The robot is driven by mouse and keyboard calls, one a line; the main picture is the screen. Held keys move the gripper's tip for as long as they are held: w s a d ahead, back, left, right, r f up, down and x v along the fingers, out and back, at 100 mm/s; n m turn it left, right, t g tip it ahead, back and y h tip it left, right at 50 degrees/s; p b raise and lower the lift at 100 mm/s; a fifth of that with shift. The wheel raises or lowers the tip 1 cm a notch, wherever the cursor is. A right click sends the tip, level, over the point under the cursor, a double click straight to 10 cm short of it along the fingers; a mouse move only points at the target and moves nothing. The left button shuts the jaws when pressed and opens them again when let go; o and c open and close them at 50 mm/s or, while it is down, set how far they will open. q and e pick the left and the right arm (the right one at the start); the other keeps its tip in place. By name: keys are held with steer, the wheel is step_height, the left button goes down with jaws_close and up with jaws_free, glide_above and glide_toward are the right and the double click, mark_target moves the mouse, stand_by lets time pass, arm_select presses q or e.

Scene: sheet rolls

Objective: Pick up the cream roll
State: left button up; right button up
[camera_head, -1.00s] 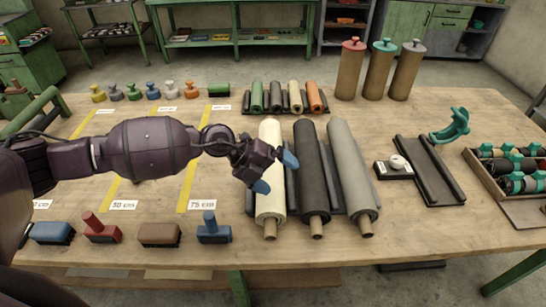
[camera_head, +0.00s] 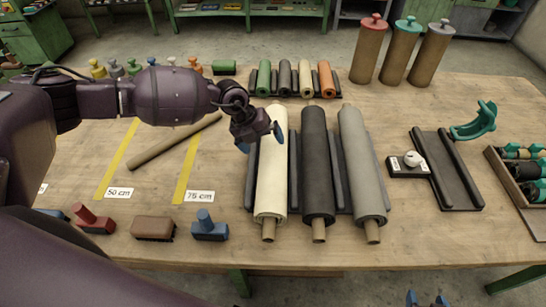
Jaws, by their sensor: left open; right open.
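The cream roll (camera_head: 271,185) lies lengthwise on a dark rack, left of a black roll (camera_head: 317,170) and a grey roll (camera_head: 360,170). Its brown core sticks out at the near end. My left gripper (camera_head: 261,139) is open, with blue fingertips at the upper left part of the cream roll. It hides part of the roll's far left edge, and I cannot tell whether it touches the roll. My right gripper (camera_head: 427,299) shows only its blue fingertips at the bottom edge, apart from each other and clear of the rolls.
A brown tube (camera_head: 175,142) lies on the table between yellow strips. A dark tray (camera_head: 446,172), a teal holder (camera_head: 474,124) and tall brown cylinders (camera_head: 401,55) are to the right.

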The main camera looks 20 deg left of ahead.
mark_target(269, 147)
arm_select(q)
steer(key=x, duration=0.5)
steer(key=shift+a, duration=0.1)
steer(key=c, duration=1.4)
steer(key=shift+w+r, duration=0.2)
steer(key=shift+c, duration=0.5)
steer(key=shift+w+r, duration=0.1)
steer(key=shift+r, duration=0.5)
step_height(269, 147, up, 19)
